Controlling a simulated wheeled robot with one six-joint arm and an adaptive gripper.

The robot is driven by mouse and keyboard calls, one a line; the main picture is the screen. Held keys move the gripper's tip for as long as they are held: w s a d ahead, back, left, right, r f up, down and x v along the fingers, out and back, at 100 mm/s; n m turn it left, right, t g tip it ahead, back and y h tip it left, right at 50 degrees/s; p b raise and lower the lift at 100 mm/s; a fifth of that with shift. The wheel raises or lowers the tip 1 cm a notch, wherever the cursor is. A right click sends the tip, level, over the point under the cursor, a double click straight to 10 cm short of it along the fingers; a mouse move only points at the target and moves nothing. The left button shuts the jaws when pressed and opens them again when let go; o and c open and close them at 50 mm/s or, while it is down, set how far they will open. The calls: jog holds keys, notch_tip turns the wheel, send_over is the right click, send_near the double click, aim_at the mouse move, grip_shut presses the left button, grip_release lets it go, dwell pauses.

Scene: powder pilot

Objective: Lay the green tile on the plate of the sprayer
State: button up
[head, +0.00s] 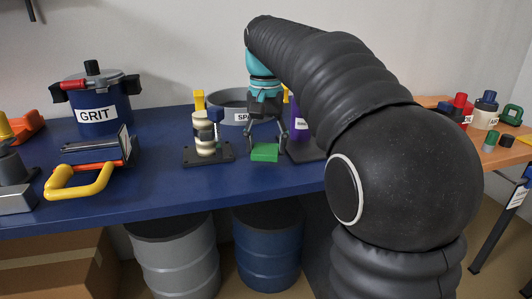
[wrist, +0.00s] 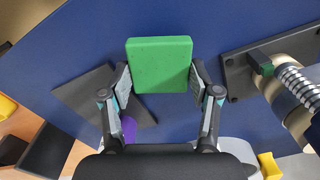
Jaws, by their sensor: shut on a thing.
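The green tile (head: 265,152) is a flat square block held between the fingertips of my gripper (head: 266,138). In the wrist view the green tile (wrist: 160,66) sits flat between both fingers of my gripper (wrist: 160,78), over blue table surface. Its height above the table is hard to tell. Two dark plates stand close by. One plate (head: 225,155), left of the tile in the head view, bears a cream and dark device (head: 205,133) with a spring. The other plate (wrist: 80,92) is near a purple upright part (wrist: 128,128). No label shows which is the sprayer.
The blue table (head: 150,180) also holds a pot marked GRIT (head: 98,105), a yellow-handled tool (head: 75,188) and a grey round basin (head: 228,99) behind my gripper. A wooden table (head: 500,155) with small jars stands at right. The table front below the tile is clear.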

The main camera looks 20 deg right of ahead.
aim_at(266, 148)
jog(key=shift+f, duration=1.05)
jog(key=shift+f, duration=0.2)
jog(key=o, duration=1.2)
notch_tip(266, 148, up, 12)
jog(key=shift+r+p, duration=0.2)
jog(key=shift+p, duration=0.5)
jog(key=shift+s, duration=0.1)
